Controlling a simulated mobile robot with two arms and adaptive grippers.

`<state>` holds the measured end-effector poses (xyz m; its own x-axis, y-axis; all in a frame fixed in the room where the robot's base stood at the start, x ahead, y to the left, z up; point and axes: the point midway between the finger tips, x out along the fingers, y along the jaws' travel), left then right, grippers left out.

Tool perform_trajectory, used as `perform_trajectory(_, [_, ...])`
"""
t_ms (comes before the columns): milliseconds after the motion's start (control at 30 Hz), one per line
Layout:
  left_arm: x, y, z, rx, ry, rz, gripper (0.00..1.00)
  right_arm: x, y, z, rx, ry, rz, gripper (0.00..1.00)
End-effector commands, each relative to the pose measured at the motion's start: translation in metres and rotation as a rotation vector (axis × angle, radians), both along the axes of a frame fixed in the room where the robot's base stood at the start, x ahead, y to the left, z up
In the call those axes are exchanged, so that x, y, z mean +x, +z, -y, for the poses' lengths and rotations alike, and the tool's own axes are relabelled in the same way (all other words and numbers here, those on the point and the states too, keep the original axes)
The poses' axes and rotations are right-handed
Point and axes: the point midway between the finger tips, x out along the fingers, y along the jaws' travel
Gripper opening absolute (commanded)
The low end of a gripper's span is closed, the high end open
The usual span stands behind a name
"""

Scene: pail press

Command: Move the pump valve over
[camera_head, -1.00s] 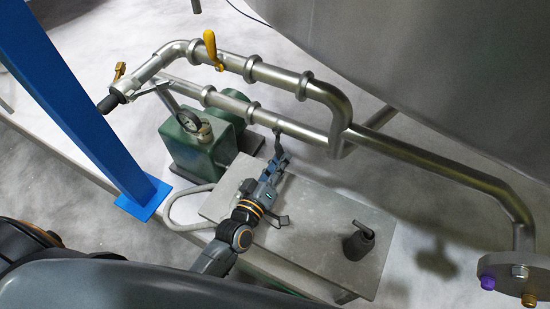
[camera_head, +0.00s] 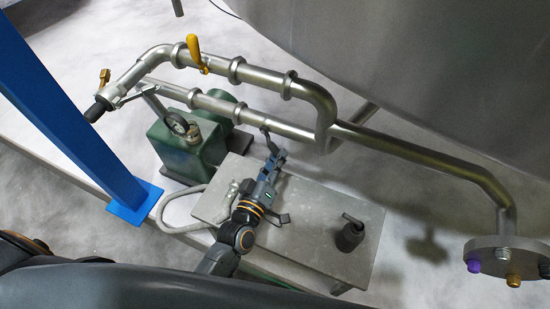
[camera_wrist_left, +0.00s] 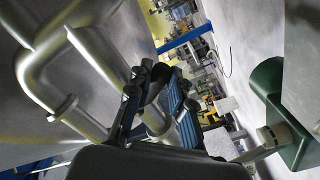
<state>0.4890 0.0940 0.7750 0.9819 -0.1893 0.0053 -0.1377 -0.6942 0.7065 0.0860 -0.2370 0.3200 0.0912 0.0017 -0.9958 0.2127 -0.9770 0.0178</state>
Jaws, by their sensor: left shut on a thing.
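A dark lever (camera_head: 266,133) stands at the lower steel pipe, right of the green pump (camera_head: 190,145); I take it to be the pump valve's handle. My left gripper (camera_head: 274,158) reaches up from below and is shut on this lever. In the left wrist view the dark fingers (camera_wrist_left: 150,98) are close together near the steel pipes, and what lies between them is hard to make out. A yellow valve handle (camera_head: 195,53) stands on the upper pipe, away from the gripper. My right gripper is not in view.
A grey plate (camera_head: 310,215) with a dark handled fitting (camera_head: 351,234) lies below my left arm. A blue post (camera_head: 80,120) stands at the left. A large tank (camera_head: 430,90) fills the upper right. A flanged pipe end (camera_head: 500,250) is at the lower right.

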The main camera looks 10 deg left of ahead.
Motion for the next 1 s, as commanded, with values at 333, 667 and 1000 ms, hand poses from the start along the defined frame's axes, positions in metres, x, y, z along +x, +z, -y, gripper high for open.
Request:
perform_trajectory(333, [-0.004,0.014,0.015,-0.002,-0.003,-0.005,0.03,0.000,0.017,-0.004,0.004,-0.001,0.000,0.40])
perform_trajectory(667, [-0.004,0.014,0.018,0.001,-0.003,-0.004,0.03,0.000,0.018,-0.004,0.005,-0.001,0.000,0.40])
perform_trajectory(1000, [-0.005,0.027,0.023,0.000,-0.002,-0.005,0.04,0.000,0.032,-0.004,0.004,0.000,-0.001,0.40])
